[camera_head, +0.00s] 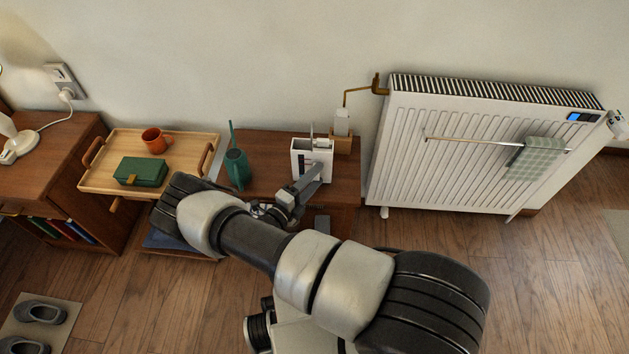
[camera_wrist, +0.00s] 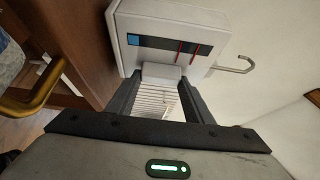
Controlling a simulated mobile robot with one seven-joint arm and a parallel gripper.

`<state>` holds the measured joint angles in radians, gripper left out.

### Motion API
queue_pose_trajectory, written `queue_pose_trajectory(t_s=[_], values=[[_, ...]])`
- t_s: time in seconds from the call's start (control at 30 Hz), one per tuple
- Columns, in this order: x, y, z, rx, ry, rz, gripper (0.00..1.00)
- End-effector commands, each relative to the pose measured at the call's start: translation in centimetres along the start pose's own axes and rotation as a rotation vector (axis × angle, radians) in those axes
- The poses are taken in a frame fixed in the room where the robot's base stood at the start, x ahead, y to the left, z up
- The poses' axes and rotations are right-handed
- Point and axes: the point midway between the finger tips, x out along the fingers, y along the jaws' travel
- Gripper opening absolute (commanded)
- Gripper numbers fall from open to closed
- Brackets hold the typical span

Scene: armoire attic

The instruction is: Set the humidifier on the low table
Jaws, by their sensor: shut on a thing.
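The humidifier (camera_head: 299,160) is a white, slab-like box with a slot on top and a metal hook. In the head view it stands upright over the brown low table (camera_head: 270,147), right of a green watering can. I cannot tell whether its base touches the tabletop. My gripper (camera_head: 317,172) is shut on the humidifier from the near side and partly hides its front. In the wrist view the humidifier (camera_wrist: 205,18) lies beyond my fingertips (camera_wrist: 160,78), with a dark strip, a blue patch and red marks. A white part sits between the fingers.
The green watering can (camera_head: 237,168) stands close left. A white radiator (camera_head: 470,150) with a towel rail is at right. A tray (camera_head: 190,148) with a cup and green box is at left.

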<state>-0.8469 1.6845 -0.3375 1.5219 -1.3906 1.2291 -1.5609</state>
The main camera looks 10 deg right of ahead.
Motion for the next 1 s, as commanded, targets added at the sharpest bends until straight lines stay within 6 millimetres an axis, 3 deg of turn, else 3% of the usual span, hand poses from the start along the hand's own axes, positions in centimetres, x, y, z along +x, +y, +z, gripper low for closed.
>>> queue_pose_trajectory(t_s=[0.43,0.47,0.57,0.93,1.0], values=[[0.04,0.78,0.08,0.002,0.000,-0.005,0.15],[-0.01,0.83,0.04,0.001,0.000,-0.001,0.50],[-0.02,0.79,0.03,0.000,0.000,0.000,0.65],[-0.01,0.19,0.03,0.000,0.000,0.000,0.65],[-0.88,0.47,0.12,0.000,-0.003,0.001,0.65]])
